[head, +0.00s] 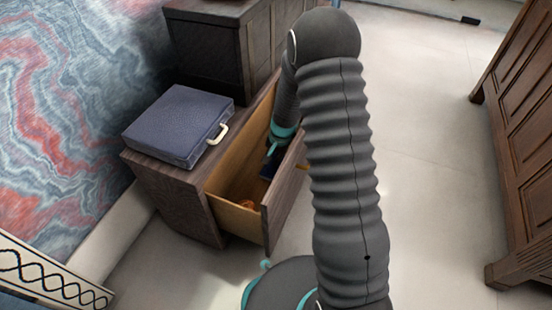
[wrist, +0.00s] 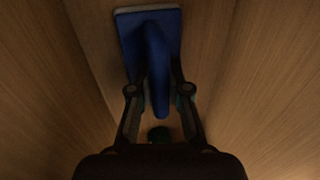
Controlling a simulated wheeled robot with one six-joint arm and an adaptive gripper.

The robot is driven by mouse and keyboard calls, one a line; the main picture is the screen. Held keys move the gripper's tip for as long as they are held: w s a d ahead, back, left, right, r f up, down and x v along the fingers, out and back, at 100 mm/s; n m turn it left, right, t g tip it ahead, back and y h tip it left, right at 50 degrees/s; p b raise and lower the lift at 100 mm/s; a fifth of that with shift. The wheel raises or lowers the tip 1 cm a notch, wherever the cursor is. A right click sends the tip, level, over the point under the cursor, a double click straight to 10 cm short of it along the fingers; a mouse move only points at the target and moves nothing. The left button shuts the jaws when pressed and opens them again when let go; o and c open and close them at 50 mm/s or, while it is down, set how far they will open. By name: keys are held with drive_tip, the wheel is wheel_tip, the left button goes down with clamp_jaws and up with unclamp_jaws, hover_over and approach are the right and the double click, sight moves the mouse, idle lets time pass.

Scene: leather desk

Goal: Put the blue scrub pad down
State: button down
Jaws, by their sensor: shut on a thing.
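The blue scrub pad (wrist: 128,32) has a flat blue plate with a pale far edge and a raised handle. In the wrist view my gripper (wrist: 160,90) is shut on that handle, one finger on each side. In the head view the gripper (head: 272,150) reaches down inside the open wooden drawer (head: 226,206), and a dark blue part of the pad (head: 267,170) shows beside it. I cannot tell whether the pad touches the drawer floor.
An orange item (head: 247,204) lies at the drawer's near end. A small dark green thing (wrist: 159,134) shows below the pad's handle in the wrist view. The drawer walls are close on both sides. A blue case (head: 176,125) with a pale handle lies on the cabinet top.

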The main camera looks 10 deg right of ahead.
drive_tip(key=c, duration=1.1)
unclamp_jaws()
drive_tip(key=shift+f, duration=0.1)
drive_tip(key=s+r+n+t+p, duration=0.1)
drive_tip(key=s+r, duration=0.2)
drive_tip(key=r, duration=0.9)
drive_tip(key=s+r+n+p, duration=0.15)
drive_tip(key=s+r, duration=0.25)
drive_tip(key=r, duration=0.8)
drive_tip(key=s+r+n+t, duration=0.1)
drive_tip(key=s+r, duration=0.3)
drive_tip(key=s, duration=0.3)
drive_tip(key=s+r+n+t+h, duration=0.1)
drive_tip(key=s+r+n, duration=0.1)
drive_tip(key=s+r, duration=0.3)
drive_tip(key=s+d+r+n+t, duration=0.1)
drive_tip(key=s+r, duration=0.4)
drive_tip(key=s, duration=0.6)
drive_tip(key=shift+s+n+h, duration=0.25)
drive_tip(key=shift+n+h, duration=0.1)
drive_tip(key=shift+h, duration=0.05)
